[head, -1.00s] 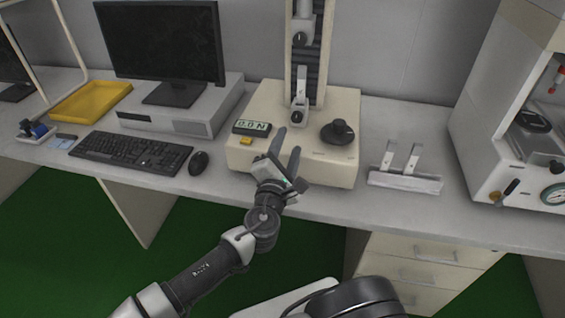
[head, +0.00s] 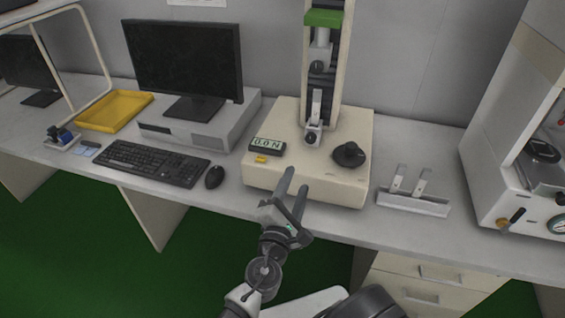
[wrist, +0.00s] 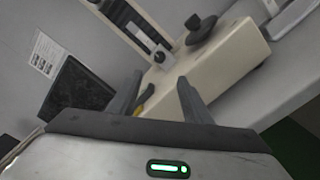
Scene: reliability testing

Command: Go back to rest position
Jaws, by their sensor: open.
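My gripper (head: 296,183) is open and empty in the head view. It is in front of the cream tester base (head: 315,183), near the table's front edge, with its fingers pointing toward the tester. In the wrist view the two dark fingers (wrist: 156,102) stand apart with nothing between them. The tester base (wrist: 225,65) shows beyond them, tilted in that view.
A mouse (head: 215,177), keyboard (head: 150,163) and monitor (head: 185,62) are left of the tester. A metal rack (head: 413,203) with two upright pieces is to its right, then a white cabinet (head: 500,165). A yellow tray (head: 113,111) lies at far left. Green floor shows below.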

